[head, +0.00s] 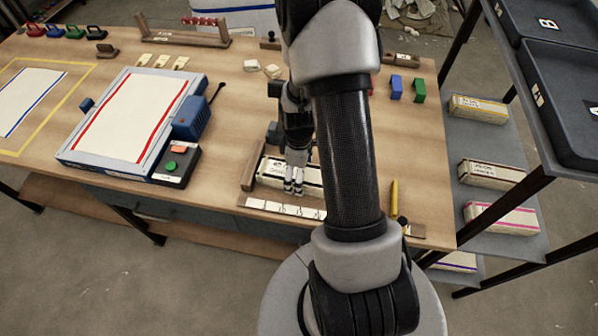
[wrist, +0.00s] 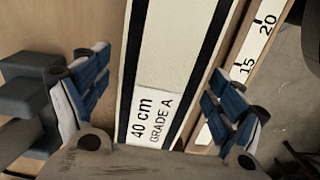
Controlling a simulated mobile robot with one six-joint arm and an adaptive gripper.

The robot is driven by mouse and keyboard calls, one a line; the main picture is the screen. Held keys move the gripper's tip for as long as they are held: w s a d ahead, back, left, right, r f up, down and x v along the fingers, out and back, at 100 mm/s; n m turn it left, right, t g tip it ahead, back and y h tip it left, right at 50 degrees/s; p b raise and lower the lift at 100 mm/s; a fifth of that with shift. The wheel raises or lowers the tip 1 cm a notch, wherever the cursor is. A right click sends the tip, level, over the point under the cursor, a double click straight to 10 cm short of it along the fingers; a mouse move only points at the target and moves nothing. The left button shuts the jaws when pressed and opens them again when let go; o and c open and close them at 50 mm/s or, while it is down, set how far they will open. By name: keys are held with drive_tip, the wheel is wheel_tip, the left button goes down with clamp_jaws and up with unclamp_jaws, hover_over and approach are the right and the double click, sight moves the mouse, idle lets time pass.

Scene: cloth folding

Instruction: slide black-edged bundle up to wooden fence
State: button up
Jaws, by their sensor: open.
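The black-edged bundle (head: 272,169) is a long cream strip with dark borders, lying flat on the bench; my arm hides its right part in the head view. In the wrist view the bundle (wrist: 172,50) carries a white label reading "40 cm GRADE A". The wooden fence (head: 251,166) is a short upright bar beside the bundle's left end; I cannot tell whether they touch. My gripper (head: 293,188) is over the bundle. In the wrist view my gripper (wrist: 158,92) is open, its blue-padded fingers apart on either side of the bundle's width, holding nothing.
A wooden ruler board (head: 285,207) runs along the bundle's near side. A dark grey block (wrist: 30,105) lies beyond the left finger. A control box with orange and green buttons (head: 175,165) stands left of the fence. A yellow marker (head: 394,197) lies to the right.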

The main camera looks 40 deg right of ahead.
drive_tip(key=shift+r, duration=0.1)
wheel_tip(320, 180, up, 12)
idle(0.6)
idle(0.4)
